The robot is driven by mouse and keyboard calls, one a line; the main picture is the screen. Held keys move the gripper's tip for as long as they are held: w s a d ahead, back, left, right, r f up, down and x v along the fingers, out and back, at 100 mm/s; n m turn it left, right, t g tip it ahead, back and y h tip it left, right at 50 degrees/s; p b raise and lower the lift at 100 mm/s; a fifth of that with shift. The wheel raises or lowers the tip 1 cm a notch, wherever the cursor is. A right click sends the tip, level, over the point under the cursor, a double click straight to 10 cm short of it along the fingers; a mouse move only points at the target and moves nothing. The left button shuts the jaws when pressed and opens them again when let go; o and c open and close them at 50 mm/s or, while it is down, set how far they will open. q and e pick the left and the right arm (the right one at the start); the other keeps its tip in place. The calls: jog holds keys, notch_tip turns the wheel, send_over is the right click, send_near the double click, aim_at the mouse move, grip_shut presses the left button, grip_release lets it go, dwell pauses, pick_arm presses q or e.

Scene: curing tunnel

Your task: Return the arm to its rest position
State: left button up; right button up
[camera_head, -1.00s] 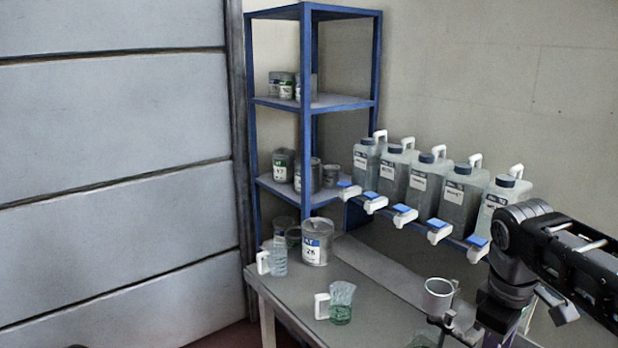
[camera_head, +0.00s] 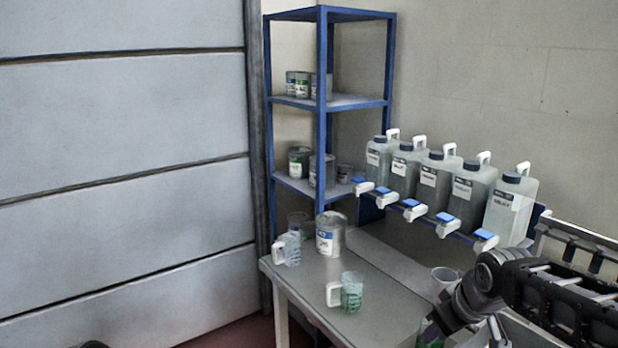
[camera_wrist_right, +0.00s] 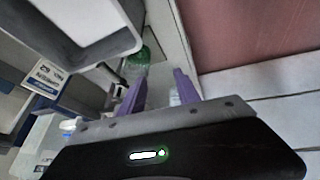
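My right arm (camera_head: 500,285) comes in from the right in the head view, bent low over the right end of the table (camera_head: 390,300). Its gripper is mostly cut off or hidden there. In the right wrist view the two purple fingers of my right gripper (camera_wrist_right: 156,90) stand apart with nothing seen between them. A green-tinted beaker (camera_wrist_right: 139,55) shows beyond the fingers, apart from them. My left gripper is not seen in either view.
On the table stand a beaker with a white handle (camera_head: 351,292), another handled beaker (camera_head: 291,249), a labelled can (camera_head: 330,235) and a grey cup (camera_head: 444,277) close to my right arm. Several jugs (camera_head: 510,208) line the back. A blue shelf (camera_head: 323,150) stands behind.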

jog(key=s+a+f+m+y, duration=0.1)
jog(key=a+f+m+y, duration=0.1)
jog(key=a+f, duration=0.65)
jog(key=s+a+f+m+y, duration=0.15)
jog(key=a+f, duration=0.25)
jog(key=f, duration=1)
jog(key=s+a+f+m+g, duration=0.1)
jog(key=s+a+f+g, duration=0.1)
jog(key=s+f, duration=0.7)
jog(key=s+a+f+m+g, duration=0.2)
jog(key=s+f, duration=0.8)
jog(key=s, duration=0.5)
jog(key=shift+a+f+g, duration=0.25)
jog(key=shift+a+g, duration=0.35)
jog(key=shift+a, duration=0.4)
